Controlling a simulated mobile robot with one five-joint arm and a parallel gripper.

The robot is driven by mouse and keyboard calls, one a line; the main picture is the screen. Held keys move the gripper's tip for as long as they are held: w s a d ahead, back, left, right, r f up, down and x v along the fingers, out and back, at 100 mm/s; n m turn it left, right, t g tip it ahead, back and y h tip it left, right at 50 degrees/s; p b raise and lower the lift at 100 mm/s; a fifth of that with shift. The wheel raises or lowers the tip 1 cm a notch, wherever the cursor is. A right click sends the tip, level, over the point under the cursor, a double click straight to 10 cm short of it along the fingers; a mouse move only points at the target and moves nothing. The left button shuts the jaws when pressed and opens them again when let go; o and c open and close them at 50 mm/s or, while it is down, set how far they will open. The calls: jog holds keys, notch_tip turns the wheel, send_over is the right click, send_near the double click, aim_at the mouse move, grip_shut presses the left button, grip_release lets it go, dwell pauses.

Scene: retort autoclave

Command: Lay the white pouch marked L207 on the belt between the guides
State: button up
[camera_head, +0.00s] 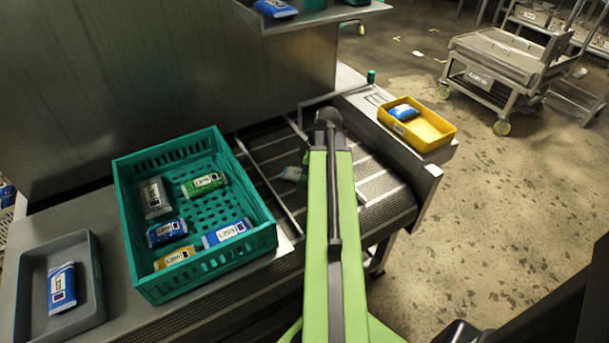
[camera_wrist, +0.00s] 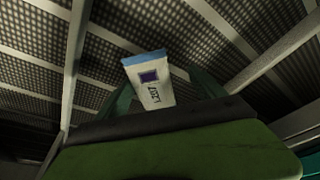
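The white pouch (camera_wrist: 152,85) has a blue end and a dark square on its label, which appears to read L207. In the wrist view it appears to lie on the dark meshed belt (camera_wrist: 102,75), between a left guide rail (camera_wrist: 75,60) and a right guide rail (camera_wrist: 222,25). My gripper (camera_wrist: 160,76) is over it with green fingers apart on either side; a gap shows at the right finger.
A teal crate (camera_head: 262,240) with several pouches stands left of the guides. A grey tray (camera_head: 92,262) with a blue-white pouch is at far left. A yellow bin (camera_head: 440,133) with a blue pouch sits beyond the belt's right side. A metal shelf (camera_head: 345,12) overhangs the back.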

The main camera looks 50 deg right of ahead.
jog(key=p+v, duration=1.6)
jog(key=v, duration=0.1)
jog(key=shift+r+p, duration=0.25)
jog(key=shift+p, duration=0.15)
